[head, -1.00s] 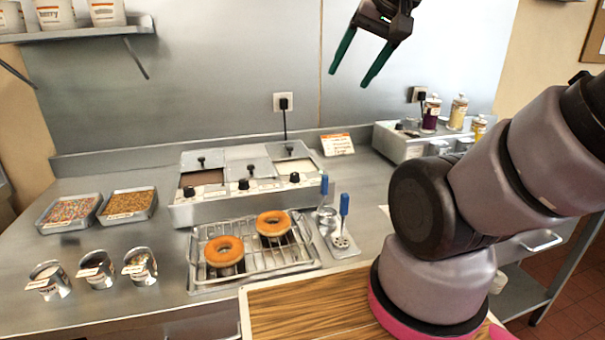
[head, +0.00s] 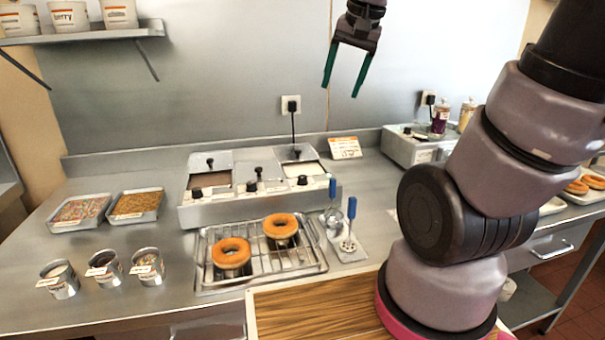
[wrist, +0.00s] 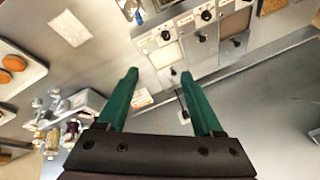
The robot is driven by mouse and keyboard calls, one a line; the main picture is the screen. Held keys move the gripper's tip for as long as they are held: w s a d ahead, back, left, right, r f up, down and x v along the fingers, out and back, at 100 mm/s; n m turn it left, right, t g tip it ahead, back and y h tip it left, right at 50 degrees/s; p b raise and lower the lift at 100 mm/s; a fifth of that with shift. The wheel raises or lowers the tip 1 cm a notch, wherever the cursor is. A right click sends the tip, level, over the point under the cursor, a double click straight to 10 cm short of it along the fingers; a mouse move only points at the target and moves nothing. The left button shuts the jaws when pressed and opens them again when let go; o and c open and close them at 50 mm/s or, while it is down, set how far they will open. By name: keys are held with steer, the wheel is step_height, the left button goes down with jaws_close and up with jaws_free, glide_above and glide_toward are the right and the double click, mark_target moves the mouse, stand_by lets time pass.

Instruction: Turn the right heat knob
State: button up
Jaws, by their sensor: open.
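The glaze warmer (head: 240,210) stands on the steel counter with three black knobs along its front. The right heat knob (head: 302,180) is the rightmost of these. In the wrist view the warmer is seen from above and turned round, and the same knob (wrist: 165,35) shows at upper middle. My gripper (head: 341,90) is open and empty, pointing down, high above the counter. In the head picture it appears above and to the right of the knob, well apart from it. Its green fingers also show in the wrist view (wrist: 159,74).
A wire rack (head: 262,265) with two doughnuts stands before the warmer. A blue-handled tool (head: 350,225) stands upright to its right. A sign (head: 345,148) and a second steel unit (head: 410,143) are at back right. Topping trays (head: 137,204) lie left. Air above the warmer is clear.

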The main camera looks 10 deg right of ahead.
steer(key=w+a+f+m+g, duration=0.1)
steer(key=w+a+f+g, duration=0.1)
steer(key=w+f, duration=0.5)
steer(key=m+g+h, duration=0.1)
steer(key=m+g, duration=0.1)
steer(key=g, duration=0.1)
glide_above(302, 176)
step_height(302, 176, down, 11)
step_height(302, 176, down, 10)
steer(key=shift+s+r, duration=0.1)
steer(key=shift+s, duration=0.05)
jaws_close()
